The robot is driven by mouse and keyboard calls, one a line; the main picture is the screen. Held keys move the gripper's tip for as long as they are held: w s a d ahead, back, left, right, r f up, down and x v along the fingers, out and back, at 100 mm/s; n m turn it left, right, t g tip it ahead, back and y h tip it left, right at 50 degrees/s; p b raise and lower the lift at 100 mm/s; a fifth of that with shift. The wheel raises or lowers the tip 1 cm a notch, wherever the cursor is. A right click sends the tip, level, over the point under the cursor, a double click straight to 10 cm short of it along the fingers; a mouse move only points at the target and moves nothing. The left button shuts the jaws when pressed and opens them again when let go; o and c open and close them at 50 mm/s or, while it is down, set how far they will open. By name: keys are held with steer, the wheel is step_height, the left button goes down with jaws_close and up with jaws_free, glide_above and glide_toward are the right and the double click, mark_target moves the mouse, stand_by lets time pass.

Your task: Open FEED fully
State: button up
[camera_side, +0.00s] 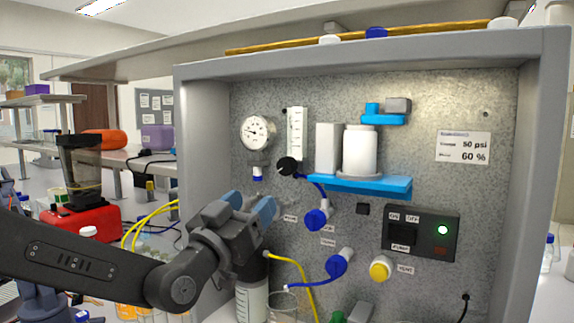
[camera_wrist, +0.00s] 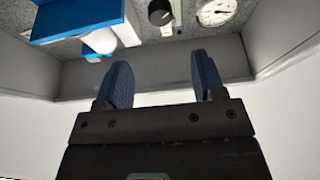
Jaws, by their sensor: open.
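In the side view, a blue valve handle (camera_side: 317,218) sits on the panel below the blue shelf, with small labels beside it. A second blue valve handle (camera_side: 337,265) is lower right, and a yellow one (camera_side: 380,268) sits by a label that seems to read VENT. I cannot tell from the small labels which is FEED. My gripper (camera_side: 249,205) is open and empty in front of the panel, left of the blue handles and apart from them. In the wrist view its fingers (camera_wrist: 161,82) stand apart with nothing between them.
A pressure gauge (camera_side: 256,132), a black knob (camera_side: 287,166) and a blue shelf (camera_side: 385,187) with white containers are above. A switch box (camera_side: 421,233) with a lit green lamp is at right. Yellow tubing (camera_side: 300,272) and a beaker (camera_side: 284,305) are below.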

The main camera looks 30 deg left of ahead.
mark_target(284, 168)
steer(key=x, duration=1.3)
steer(key=shift+w+r, duration=0.2)
steer(key=c, duration=0.9)
